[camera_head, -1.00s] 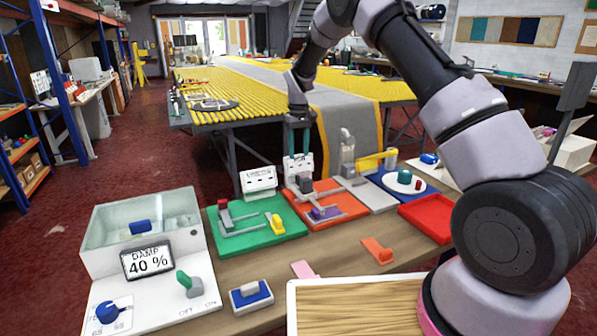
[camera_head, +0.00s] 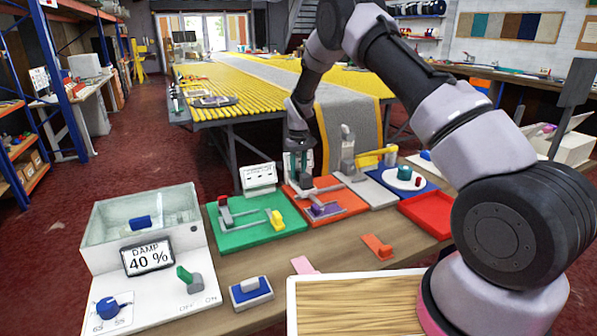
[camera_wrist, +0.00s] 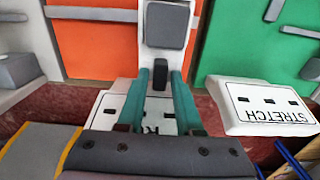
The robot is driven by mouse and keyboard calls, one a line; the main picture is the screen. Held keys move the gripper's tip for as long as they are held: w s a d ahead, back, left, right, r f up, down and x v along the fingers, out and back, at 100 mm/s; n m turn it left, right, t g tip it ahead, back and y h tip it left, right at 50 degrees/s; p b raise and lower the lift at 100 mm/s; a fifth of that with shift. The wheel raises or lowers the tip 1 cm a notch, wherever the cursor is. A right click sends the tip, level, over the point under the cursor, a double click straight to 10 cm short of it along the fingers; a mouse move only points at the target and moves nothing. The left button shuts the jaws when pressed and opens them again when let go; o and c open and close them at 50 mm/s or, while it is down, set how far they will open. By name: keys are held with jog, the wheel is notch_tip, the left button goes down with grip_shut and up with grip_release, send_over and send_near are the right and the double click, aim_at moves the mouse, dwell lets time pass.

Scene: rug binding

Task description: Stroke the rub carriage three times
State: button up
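The rub station is an orange board (camera_head: 345,209) on the bench, with a white sign behind it mostly hidden by my gripper. A dark grey block with an upright post, apparently the rub carriage (camera_head: 306,183), stands at the board's back left. In the wrist view the carriage (camera_wrist: 166,26) shows as a grey block on a white strip, with a short dark post (camera_wrist: 160,77). My gripper (camera_head: 299,166) is low over the back of this board. Its teal fingers (camera_wrist: 160,72) stand apart on either side of the post, with gaps visible. A purple piece (camera_head: 323,209) lies near the board's front.
A green board (camera_head: 250,236) with a yellow handle and a STRETCH sign (camera_wrist: 270,105) adjoins the orange one. The damp box (camera_head: 150,260) is at left.

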grip_shut()
dwell(1.2)
